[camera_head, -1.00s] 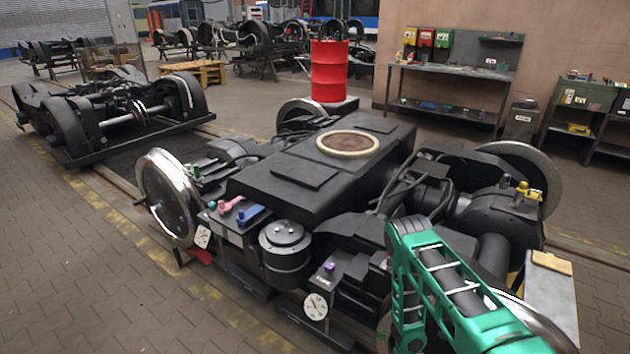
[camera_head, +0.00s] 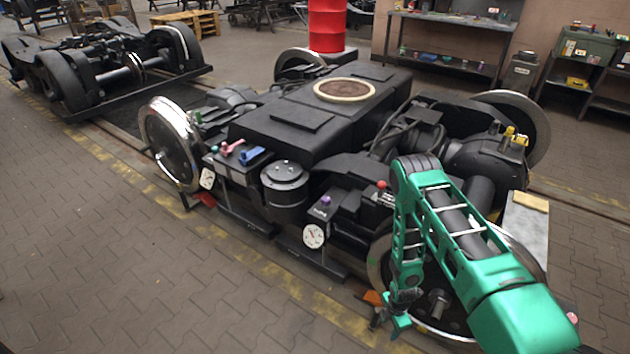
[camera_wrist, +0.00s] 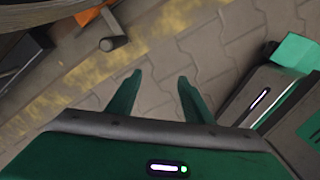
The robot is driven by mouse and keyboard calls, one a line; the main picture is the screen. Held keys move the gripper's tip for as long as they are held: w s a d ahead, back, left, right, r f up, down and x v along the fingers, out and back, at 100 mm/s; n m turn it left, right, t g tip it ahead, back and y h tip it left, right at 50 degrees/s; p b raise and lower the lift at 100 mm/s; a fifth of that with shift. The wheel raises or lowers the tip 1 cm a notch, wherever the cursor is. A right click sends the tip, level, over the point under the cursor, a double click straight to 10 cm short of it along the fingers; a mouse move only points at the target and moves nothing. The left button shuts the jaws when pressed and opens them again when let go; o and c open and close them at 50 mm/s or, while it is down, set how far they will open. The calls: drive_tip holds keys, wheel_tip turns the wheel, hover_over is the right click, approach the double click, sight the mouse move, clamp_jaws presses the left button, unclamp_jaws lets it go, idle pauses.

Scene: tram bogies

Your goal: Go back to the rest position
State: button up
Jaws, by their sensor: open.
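My green arm reaches down at the right of the head view. My gripper (camera_head: 386,325) hangs low beside the near wheel (camera_head: 440,310) of the black bogie (camera_head: 290,130). In the wrist view, my gripper's (camera_wrist: 158,82) two green fingers stand apart with only paving between them. Nothing is held. The arm hides part of the near wheel and of the bogie's right end.
An orange piece (camera_head: 372,298) lies by the near wheel; it also shows in the wrist view (camera_wrist: 92,14). A dial gauge (camera_head: 313,236) is on the bogie's near side. A red barrel (camera_head: 327,28) and a workbench (camera_head: 450,45) stand behind. The paved floor at front left is clear.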

drive_tip(key=w+d+r+m, duration=0.3)
drive_tip(key=r, duration=0.7)
drive_tip(key=w+d+r+m+h, duration=0.1)
drive_tip(key=w+d+r+m, duration=0.15)
drive_tip(key=r, duration=0.75)
drive_tip(key=w+d+r+m, duration=0.3)
drive_tip(key=r, duration=0.8)
drive_tip(key=s+d+r+m, duration=0.3)
drive_tip(key=r, duration=0.6)
drive_tip(key=s+d+r+m, duration=0.2)
drive_tip(key=s+r+m, duration=0.1)
drive_tip(key=r, duration=0.5)
drive_tip(key=s+r+m, duration=0.6)
drive_tip(key=s+r, duration=0.3)
drive_tip(key=s, duration=0.4)
drive_tip(key=s+r+m+y, duration=0.1)
drive_tip(key=s+r+m, duration=0.6)
drive_tip(key=s+r, duration=0.3)
drive_tip(key=s, duration=0.3)
drive_tip(key=shift+s+a, duration=0.15)
drive_tip(key=shift+s, duration=0.15)
